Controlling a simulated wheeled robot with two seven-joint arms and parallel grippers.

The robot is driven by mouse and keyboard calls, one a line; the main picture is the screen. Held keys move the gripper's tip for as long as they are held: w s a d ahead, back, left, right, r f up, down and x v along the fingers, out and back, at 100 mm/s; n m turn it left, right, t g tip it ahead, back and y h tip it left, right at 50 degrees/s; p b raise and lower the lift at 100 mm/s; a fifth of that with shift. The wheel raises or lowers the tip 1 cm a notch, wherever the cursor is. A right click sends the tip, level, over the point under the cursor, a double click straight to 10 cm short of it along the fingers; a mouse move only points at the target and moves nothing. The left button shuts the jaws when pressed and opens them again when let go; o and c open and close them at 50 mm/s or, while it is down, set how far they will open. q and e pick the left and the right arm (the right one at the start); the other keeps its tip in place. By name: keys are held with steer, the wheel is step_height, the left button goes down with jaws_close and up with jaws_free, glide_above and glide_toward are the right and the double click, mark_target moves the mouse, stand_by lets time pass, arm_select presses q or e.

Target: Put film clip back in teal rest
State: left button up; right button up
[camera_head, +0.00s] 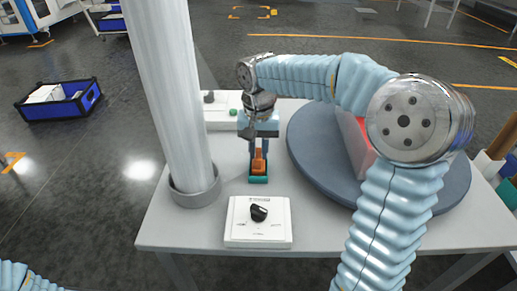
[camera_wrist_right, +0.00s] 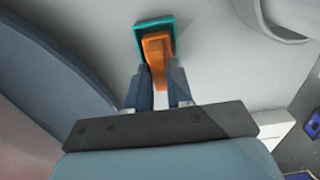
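The orange film clip (camera_head: 258,163) stands at the teal rest (camera_head: 258,180) on the grey table, near the column. In the right wrist view the clip (camera_wrist_right: 156,50) lies within the outline of the rest (camera_wrist_right: 153,22), its narrow end toward my gripper. Whether it is fully seated, I cannot tell. My right gripper (camera_head: 259,146) comes down from above, and its two fingers are on either side of the clip's narrow end, closed on it. The fingers also show in the right wrist view (camera_wrist_right: 161,82). My left gripper is out of view.
A white box with a black knob (camera_head: 258,222) sits in front of the rest. A pale column (camera_head: 172,90) rises at left. A round blue-grey turntable (camera_head: 315,150) with a red-and-grey object (camera_head: 356,140) is at right.

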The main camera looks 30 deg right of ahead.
mark_target(259, 153)
steer(key=o, duration=0.3)
steer(key=shift+r, duration=0.1)
step_height(259, 153, up, 12)
steer(key=p, duration=0.1)
steer(key=shift+p, duration=0.4)
stand_by(0.3)
